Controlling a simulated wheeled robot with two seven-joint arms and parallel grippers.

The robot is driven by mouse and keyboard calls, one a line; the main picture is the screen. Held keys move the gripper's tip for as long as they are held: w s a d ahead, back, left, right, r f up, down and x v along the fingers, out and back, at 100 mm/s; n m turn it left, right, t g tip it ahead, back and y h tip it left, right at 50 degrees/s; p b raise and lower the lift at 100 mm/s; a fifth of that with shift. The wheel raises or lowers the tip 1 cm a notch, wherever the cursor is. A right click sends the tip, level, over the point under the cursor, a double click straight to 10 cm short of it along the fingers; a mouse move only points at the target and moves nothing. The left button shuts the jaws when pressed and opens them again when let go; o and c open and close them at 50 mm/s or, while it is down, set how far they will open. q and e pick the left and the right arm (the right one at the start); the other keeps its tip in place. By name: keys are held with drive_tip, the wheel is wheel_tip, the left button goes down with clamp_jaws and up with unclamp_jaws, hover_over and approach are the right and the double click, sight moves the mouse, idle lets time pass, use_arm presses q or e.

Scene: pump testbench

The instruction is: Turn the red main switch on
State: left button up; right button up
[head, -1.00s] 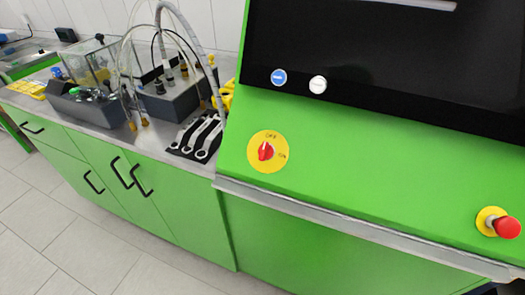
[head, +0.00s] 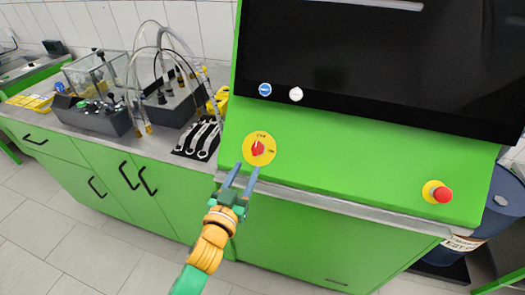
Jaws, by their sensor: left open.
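The red main switch (head: 258,148) is a red knob on a round yellow plate (head: 248,157) on the sloped green panel, in the middle of the head view. The plate carries small OFF and ON marks; the knob's handle points roughly up toward the OFF mark. My left gripper (head: 245,172) is just below the switch, its two grey fingers spread apart and pointing up toward the plate. It is open and empty, and the knob is not between the fingertips. Whether a fingertip touches the plate I cannot tell. My right gripper is not in view.
A red mushroom button (head: 442,195) sits at the panel's right. Wrenches on a black mat (head: 190,150), hoses and grey boxes stand on the left bench. A blue barrel (head: 495,225) stands at right.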

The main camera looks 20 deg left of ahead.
sight(255, 151)
use_arm(q)
drive_tip(key=w, duration=0.7)
drive_tip(key=shift+w+d+r, duration=0.1)
drive_tip(key=shift+w+r, duration=0.05)
drive_tip(key=shift+w, duration=0.05)
drive_tip(key=shift+p, duration=0.3)
clamp_jaws()
